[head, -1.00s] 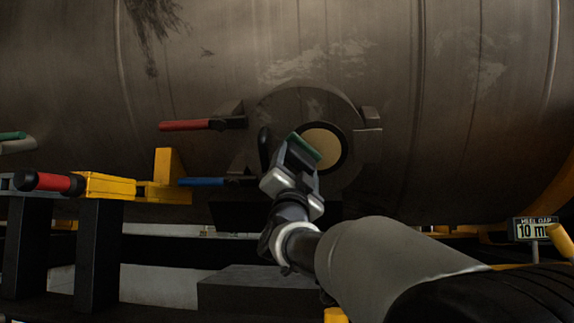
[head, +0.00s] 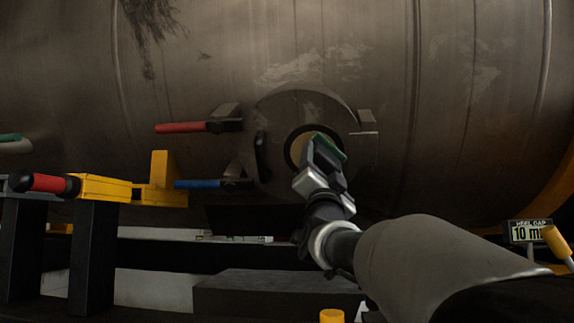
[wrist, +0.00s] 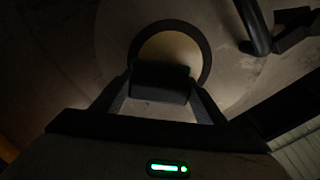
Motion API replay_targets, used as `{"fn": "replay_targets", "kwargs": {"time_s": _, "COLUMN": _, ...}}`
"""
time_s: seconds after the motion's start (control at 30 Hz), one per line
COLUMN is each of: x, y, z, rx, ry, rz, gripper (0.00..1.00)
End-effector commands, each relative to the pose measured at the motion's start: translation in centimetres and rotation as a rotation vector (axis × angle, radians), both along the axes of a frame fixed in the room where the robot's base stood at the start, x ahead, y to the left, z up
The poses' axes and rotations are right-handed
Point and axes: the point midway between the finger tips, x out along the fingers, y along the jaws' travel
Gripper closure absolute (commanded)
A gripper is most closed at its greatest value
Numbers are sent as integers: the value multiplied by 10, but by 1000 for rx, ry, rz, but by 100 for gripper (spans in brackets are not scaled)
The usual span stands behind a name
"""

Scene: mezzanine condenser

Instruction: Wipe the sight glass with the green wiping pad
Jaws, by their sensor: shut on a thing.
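The sight glass is a round tan disc with a dark ring, set in a round plate on the large tank; in the head view the sight glass (head: 297,150) shows only its left part. My gripper (head: 326,158) is shut on the green wiping pad (head: 330,148), which covers the right part of the glass. In the wrist view the sight glass (wrist: 172,48) shows above the dark pad (wrist: 160,82) held between my gripper's fingers (wrist: 160,92). I cannot tell whether the pad touches the glass.
A red-handled lever (head: 182,127) and a blue-handled lever (head: 200,184) stick out left of the round plate. A black handle (head: 261,156) is on the plate. A yellow bracket (head: 105,187) with a red grip stands at left. A gap sign (head: 527,232) is at right.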

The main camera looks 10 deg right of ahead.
Motion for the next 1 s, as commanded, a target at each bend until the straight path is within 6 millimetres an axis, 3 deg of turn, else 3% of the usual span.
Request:
{"fn": "replay_targets", "kwargs": {"time_s": 0.13, "x": -4, "y": -13, "z": 1, "rx": -1, "ry": -2, "rz": -5, "gripper": 52}}
{"fn": "replay_targets", "kwargs": {"time_s": 0.37, "x": -6, "y": -14, "z": 0, "rx": 0, "ry": -1, "rz": -3, "gripper": 52}}
{"fn": "replay_targets", "kwargs": {"time_s": 0.8, "x": 7, "y": 20, "z": 2, "rx": -1, "ry": -1, "rz": 2, "gripper": 52}}
{"fn": "replay_targets", "kwargs": {"time_s": 1.0, "x": 9, "y": 27, "z": 2, "rx": 0, "ry": -2, "rz": 1, "gripper": 52}}
